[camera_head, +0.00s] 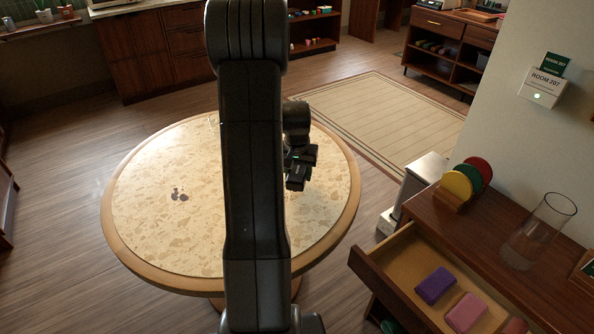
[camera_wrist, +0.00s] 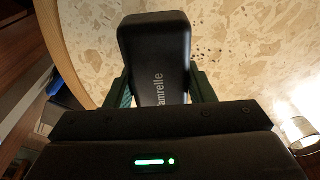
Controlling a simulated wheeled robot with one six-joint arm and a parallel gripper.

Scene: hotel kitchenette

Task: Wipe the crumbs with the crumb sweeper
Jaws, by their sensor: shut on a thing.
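My gripper (camera_head: 300,160) is over the right part of the round table (camera_head: 338,222), partly behind my arm in the head view. In the wrist view its two green-edged fingers are shut on a black, rounded block with pale lettering, which I take as the crumb sweeper (camera_wrist: 158,45). The sweeper also shows as a dark block in the head view (camera_head: 296,181). Small dark specks (camera_wrist: 203,52) show just right of the sweeper in the wrist view. I cannot tell whether the sweeper touches the tabletop.
A clear glass (camera_head: 212,121) appears at the table's far side, partly hidden by my arm. The table's left side is otherwise clear.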

